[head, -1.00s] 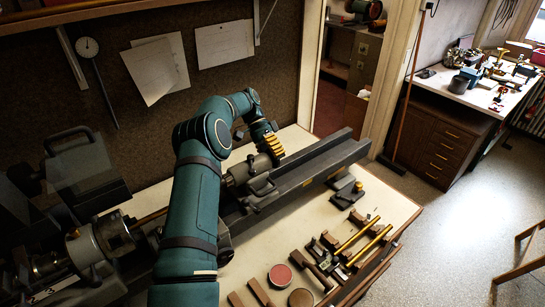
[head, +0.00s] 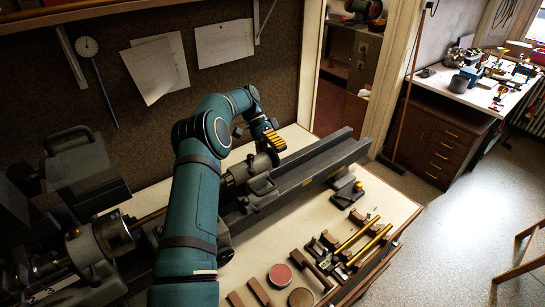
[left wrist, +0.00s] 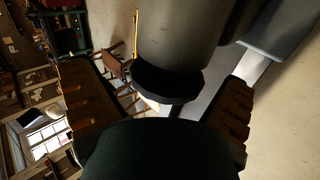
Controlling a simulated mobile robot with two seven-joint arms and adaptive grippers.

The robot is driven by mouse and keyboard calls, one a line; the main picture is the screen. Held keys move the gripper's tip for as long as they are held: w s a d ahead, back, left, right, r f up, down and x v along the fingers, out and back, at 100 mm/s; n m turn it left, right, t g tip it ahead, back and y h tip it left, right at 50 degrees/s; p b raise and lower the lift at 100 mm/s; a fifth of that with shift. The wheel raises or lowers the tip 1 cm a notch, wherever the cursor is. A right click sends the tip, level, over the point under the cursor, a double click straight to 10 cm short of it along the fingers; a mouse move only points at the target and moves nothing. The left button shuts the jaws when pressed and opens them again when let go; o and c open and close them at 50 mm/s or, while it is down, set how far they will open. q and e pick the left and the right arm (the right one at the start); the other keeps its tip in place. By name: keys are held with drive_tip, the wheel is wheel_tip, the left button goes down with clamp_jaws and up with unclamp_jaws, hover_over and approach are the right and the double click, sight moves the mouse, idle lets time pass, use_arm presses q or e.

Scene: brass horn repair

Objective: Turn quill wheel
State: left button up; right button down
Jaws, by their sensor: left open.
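The tailstock (head: 236,175) of the lathe sits on the grey lathe bed (head: 322,162), its rounded end pointing right. My left gripper (head: 275,141), with yellow-ribbed fingers, is at that end, and it hides the wheel in the head view. In the left wrist view, the grey tailstock body (left wrist: 180,38) shows at the top, with a dark round part (left wrist: 167,82), which looks like the quill wheel, at its end. The fingers of my left gripper (left wrist: 163,115) stand wide apart on either side of this part. I cannot tell whether they touch it. My right gripper is not in view.
The bench top (head: 397,208) holds a red round tin (head: 280,274), a brown tin (head: 301,298), wooden-handled tools and brass rods (head: 368,245) in front of the bed. A clamp-like block (head: 346,191) stands near the bed. A doorway and a side bench (head: 455,95) lie beyond.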

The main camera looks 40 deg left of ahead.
use_arm(q)
wheel_tip(320, 180, up, 9)
idle(0.3)
